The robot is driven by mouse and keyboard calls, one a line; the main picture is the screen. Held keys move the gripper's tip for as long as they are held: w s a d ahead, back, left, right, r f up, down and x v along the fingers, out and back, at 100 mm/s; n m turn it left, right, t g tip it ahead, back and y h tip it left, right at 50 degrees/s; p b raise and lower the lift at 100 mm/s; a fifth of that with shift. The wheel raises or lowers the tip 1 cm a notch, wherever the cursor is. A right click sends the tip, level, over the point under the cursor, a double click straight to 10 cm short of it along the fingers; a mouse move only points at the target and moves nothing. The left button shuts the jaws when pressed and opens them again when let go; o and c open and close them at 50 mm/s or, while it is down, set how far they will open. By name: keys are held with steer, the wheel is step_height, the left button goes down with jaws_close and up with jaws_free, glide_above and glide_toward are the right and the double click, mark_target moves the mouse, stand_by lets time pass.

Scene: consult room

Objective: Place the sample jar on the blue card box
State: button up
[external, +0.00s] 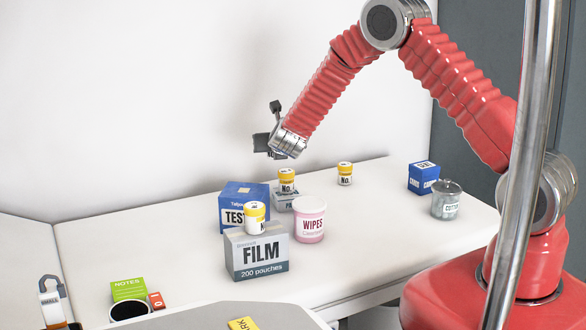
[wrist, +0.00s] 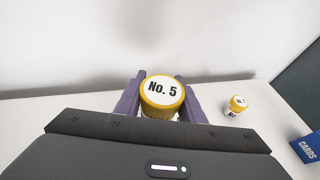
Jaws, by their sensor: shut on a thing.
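My gripper (wrist: 160,97) is shut on a sample jar (wrist: 162,92) with a yellow rim and a white lid reading "No. 5". Its purple fingers stand on either side of the jar. In the external view my gripper (external: 264,143) is raised above the table near the wall; its fingers and the held jar cannot be made out there. The blue card box (external: 422,180) stands on the table well to the right of my gripper. It also shows at the right edge of the wrist view (wrist: 309,146), partly cut off. Its top looks bare.
Similar yellow-lidded jars stand on the table (external: 345,174), on a pale box (external: 286,182) and on the grey FILM box (external: 255,218). A blue TEST box (external: 232,212), pink WIPES tub (external: 309,221) and glass jar (external: 446,202) stand nearby. The table between far jar and card box is clear.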

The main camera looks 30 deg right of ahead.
steer(key=d+r+m+g+h, duration=0.1)
steer(key=d+r+m+h, duration=0.15)
steer(key=d, duration=1.45)
steer(key=r+m+g+h, duration=0.1)
steer(key=m+g+h, duration=0.4)
steer(key=m+h, duration=0.1)
glide_above(433, 161)
steer(key=shift+r+y, duration=0.1)
steer(key=shift+y, duration=0.15)
steer(key=shift+f, duration=3.15)
steer(key=shift+f, duration=0.1)
steer(key=shift+f, duration=1.8)
